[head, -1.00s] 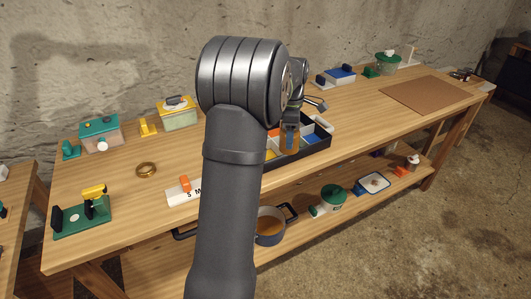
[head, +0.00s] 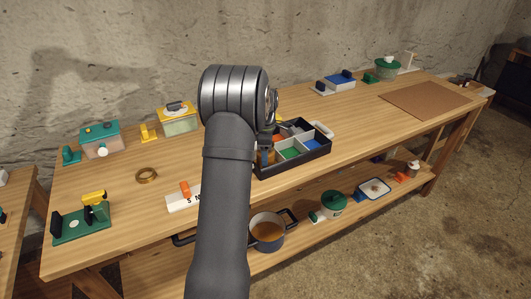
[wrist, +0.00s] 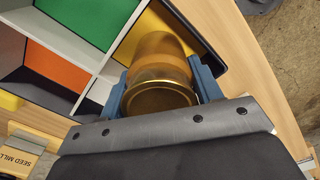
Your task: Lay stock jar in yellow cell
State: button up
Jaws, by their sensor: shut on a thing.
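The stock jar (wrist: 157,58) is amber with a brass ring lid that faces the wrist camera. My gripper (wrist: 160,88) is shut on it, with one blue finger on each side. In the wrist view the jar lies over the yellow cell (wrist: 138,32), covering most of it; I cannot tell whether it touches the floor of the cell. In the head view the jar (head: 264,157) shows as a small amber patch at the near left end of the black-walled crate (head: 315,158). My arm hides most of the gripper there.
White dividers part the yellow cell from a green cell (wrist: 85,18) and an orange cell (wrist: 60,62). A seed mill label (wrist: 18,160) stands at lower left. A brass ring (head: 146,176) lies left on the bench; a brown mat (head: 425,97) lies on the right.

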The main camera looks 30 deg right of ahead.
jog(key=shift+r, duration=0.1)
jog(key=o, duration=1)
jog(key=shift+f, duration=0.2)
jog(key=shift+r, duration=0.1)
notch_tip(320, 180, up, 12)
jog(key=shift+r, duration=0.1)
jog(key=shift+f, duration=4.5)
jog(key=shift+f, duration=0.1)
